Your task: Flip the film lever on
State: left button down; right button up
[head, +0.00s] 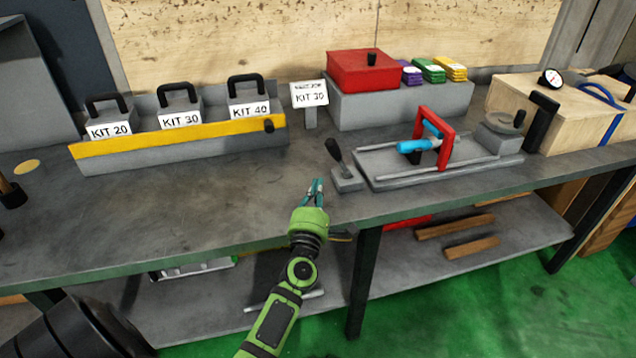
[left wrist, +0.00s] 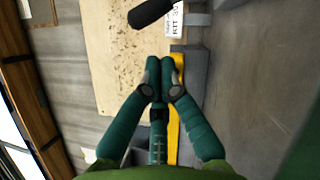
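A lever with a black knob (head: 334,149) and a thin shaft stands on a small grey base (head: 346,181) near the bench's front edge, left of the grinder. The knob leans up and to the left. My left gripper (head: 317,184) is just left of the base, apart from it. In the left wrist view its two teal fingertips (left wrist: 163,64) lie together with nothing between them. A black handle end (left wrist: 151,13), likely the lever's knob, shows beyond the fingertips at the top of that view. My right gripper is not in view.
The grinder bed (head: 400,177) with a red frame (head: 447,137) and blue part stands right of the lever. A yellow-edged rack (head: 175,142) with several kits is at the back left. A KIT 30 sign (head: 309,94) stands behind. The bench's left front (head: 150,220) is clear.

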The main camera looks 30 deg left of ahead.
aim_at(338, 159)
pick_arm(q)
jog(key=x, duration=0.8)
jog(key=w+d+r+m+g+h+p, duration=0.1)
jog(key=w+d+m+p, duration=0.4)
jog(key=p, duration=0.6)
jog(key=shift+w+d+r+m+g+h+p, duration=0.2)
jog(key=shift+w+r+m+g+h+p, duration=0.35)
jog(key=shift+r, duration=0.7)
jog(key=shift+w, duration=0.15)
jog(key=shift+d+f, duration=0.1)
jog(key=shift+d, duration=0.1)
